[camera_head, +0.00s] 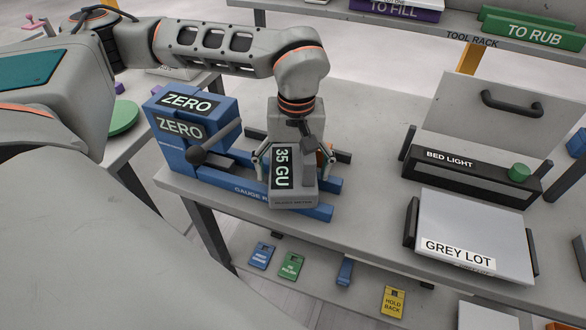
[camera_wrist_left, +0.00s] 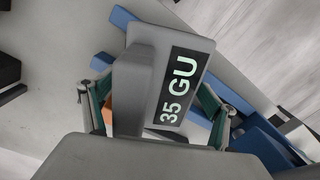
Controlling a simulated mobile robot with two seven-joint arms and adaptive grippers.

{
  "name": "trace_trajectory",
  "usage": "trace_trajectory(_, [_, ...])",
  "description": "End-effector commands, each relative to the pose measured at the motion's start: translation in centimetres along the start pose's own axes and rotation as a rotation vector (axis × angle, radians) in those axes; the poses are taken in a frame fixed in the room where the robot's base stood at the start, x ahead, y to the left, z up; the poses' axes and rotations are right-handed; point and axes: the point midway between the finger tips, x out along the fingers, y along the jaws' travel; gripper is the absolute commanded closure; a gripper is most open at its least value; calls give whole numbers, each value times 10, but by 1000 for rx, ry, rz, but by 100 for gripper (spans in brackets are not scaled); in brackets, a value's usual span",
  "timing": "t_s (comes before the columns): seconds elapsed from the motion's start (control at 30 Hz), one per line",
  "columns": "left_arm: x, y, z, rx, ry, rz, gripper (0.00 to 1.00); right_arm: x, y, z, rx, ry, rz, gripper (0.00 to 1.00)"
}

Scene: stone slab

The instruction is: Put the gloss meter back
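The gloss meter (camera_head: 293,198) is a grey box with a black "35 GU" display and a raised grey block on top. It sits on the blue gauge rest (camera_head: 322,213), over its rails, on the stone bench. My left gripper (camera_head: 293,168) is above it, with its fingers spread on either side of the meter and a gap showing at one finger. In the left wrist view the meter (camera_wrist_left: 150,50) lies between the open green-padded fingers (camera_wrist_left: 157,103). Exact contact under the meter is hidden. My right gripper is not in view.
A blue "ZERO" block (camera_head: 175,138) with a black-knobbed lever stands left of the meter. A black "BED LIGHT" unit (camera_head: 465,178) and the "GREY LOT" slab (camera_head: 475,235) are to the right. Coloured tags (camera_head: 292,266) lie on the lower shelf. A tool rack (camera_head: 470,38) runs behind.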

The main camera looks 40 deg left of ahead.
Motion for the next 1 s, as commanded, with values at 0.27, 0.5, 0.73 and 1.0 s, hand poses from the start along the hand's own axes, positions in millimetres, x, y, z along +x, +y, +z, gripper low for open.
trace_trajectory(0.27, [-1,0,0,0,0,0,14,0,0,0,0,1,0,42])
trace_trajectory(0.5, [-27,1,-1,-1,4,3,14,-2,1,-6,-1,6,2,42])
trace_trajectory(0.73, [-76,1,-1,0,5,4,14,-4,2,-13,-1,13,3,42])
trace_trajectory(1.0, [-116,0,0,0,1,1,14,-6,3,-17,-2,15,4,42])
